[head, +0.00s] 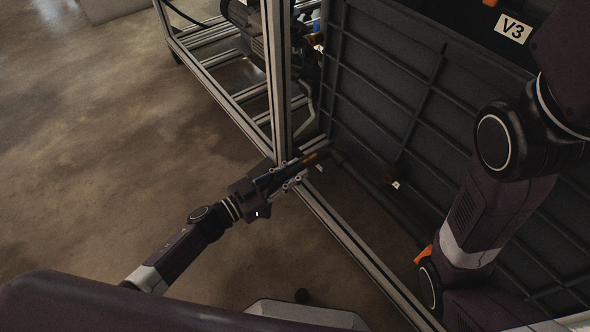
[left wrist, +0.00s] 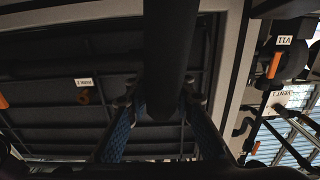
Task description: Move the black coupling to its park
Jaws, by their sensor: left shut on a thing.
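My left gripper (head: 288,177) is beside the upright metal post, low at the frame's corner. In the left wrist view its blue-padded fingers (left wrist: 162,100) are shut on the black coupling (left wrist: 170,55), a thick dark cylinder running up out of the picture. Its far end is hard to make out in the shade. A small white label (left wrist: 83,82), too small to read surely, is on the dark ribbed panel at the left; a brownish hook-like piece (left wrist: 92,97) sits below it. I cannot tell whether this is the park. My right gripper is out of view.
The metal post (head: 276,80) and the bottom rail (head: 352,240) stand close to my left gripper. The dark ribbed panel (head: 400,110) fills the right, with a V3 label (head: 513,28) above. An orange-handled valve (left wrist: 274,65) is at the wrist view's right. Open floor (head: 100,130) lies left.

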